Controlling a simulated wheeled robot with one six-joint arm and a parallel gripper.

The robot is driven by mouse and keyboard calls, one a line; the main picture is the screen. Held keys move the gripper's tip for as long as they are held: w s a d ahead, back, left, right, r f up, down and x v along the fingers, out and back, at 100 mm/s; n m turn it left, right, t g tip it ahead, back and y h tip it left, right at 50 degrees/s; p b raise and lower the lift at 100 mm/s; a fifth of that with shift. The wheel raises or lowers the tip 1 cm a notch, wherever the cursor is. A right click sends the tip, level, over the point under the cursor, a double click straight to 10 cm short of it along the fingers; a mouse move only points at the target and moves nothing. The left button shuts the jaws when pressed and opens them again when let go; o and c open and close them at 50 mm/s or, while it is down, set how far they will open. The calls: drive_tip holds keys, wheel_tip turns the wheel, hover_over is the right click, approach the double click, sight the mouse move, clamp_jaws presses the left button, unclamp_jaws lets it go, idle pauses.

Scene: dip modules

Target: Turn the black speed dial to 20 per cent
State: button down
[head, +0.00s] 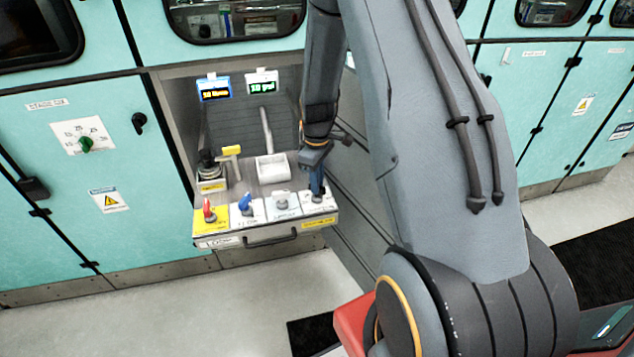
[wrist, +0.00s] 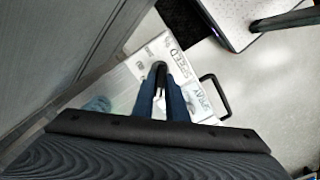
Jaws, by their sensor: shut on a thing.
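The black speed dial (wrist: 158,76) sits on a white plate printed SPEED (wrist: 160,62) at the right end of the drawer's front row. My gripper (wrist: 164,98) points down at it, with its blue fingers one on each side, shut on the dial. In the head view my gripper (head: 317,188) covers most of the dial at the right front corner of the panel. The dial's scale is mostly hidden or too small to read, so I cannot tell its setting.
A red knob (head: 208,212), a blue knob (head: 245,205) and a grey knob (head: 281,201) stand left of the speed dial. A drawer handle (head: 270,238) projects in front. A white tray (head: 272,168) and two small displays (head: 213,90) are behind. The cabinet wall is close by.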

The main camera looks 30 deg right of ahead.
drive_tip(key=n, duration=0.4)
drive_tip(key=shift+n, duration=2.1)
drive_tip(key=c, duration=1.8)
unclamp_jaws()
drive_tip(key=shift+o, duration=0.2)
drive_tip(key=shift+r, duration=0.1)
drive_tip(key=shift+r+b, duration=0.65)
drive_tip(key=shift+r, duration=3.2)
